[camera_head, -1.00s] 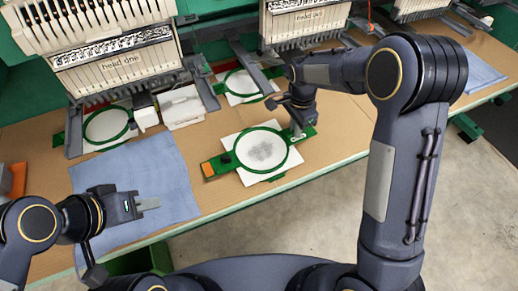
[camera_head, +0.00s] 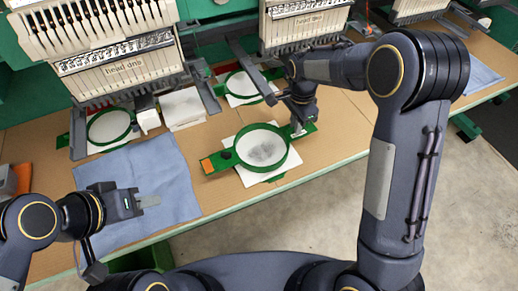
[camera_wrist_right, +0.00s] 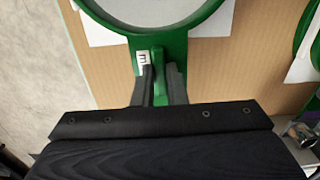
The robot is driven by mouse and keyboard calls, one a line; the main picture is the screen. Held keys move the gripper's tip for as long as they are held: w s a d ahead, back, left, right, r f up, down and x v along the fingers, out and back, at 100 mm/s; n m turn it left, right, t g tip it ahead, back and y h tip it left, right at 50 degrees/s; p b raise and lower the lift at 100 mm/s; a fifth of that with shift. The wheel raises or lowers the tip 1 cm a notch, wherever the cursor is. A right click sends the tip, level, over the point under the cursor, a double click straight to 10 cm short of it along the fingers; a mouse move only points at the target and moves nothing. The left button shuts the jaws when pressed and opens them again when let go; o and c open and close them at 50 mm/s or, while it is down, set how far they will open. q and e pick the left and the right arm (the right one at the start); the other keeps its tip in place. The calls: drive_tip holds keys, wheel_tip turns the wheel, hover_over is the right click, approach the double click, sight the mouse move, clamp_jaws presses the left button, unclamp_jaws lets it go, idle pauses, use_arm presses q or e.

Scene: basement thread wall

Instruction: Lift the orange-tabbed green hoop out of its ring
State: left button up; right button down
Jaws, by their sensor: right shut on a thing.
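The green hoop (camera_head: 286,158) is a round frame with an orange tab (camera_head: 206,165) on its left arm and pale fabric with a grey pattern inside. It is over a white sheet on the table, and its near wall shows as a thick band. My right gripper (camera_head: 298,131) is shut on the hoop's right-hand arm. I cannot tell the lower ring apart from the hoop. My left gripper (camera_head: 150,202) is over the blue cloth, apart from the hoop; its finger gap is unclear.
The blue cloth (camera_head: 150,170) lies left of the hoop. Other green hoops (camera_head: 108,127) (camera_head: 244,86) sit under the embroidery heads (camera_head: 115,60) at the back. The table's front edge (camera_head: 300,180) is close below the hoop.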

drive_tip(key=shift+r, duration=0.35)
drive_tip(key=shift+r+p, duration=2.45)
drive_tip(key=shift+r, duration=0.5)
drive_tip(key=shift+d, duration=0.1)
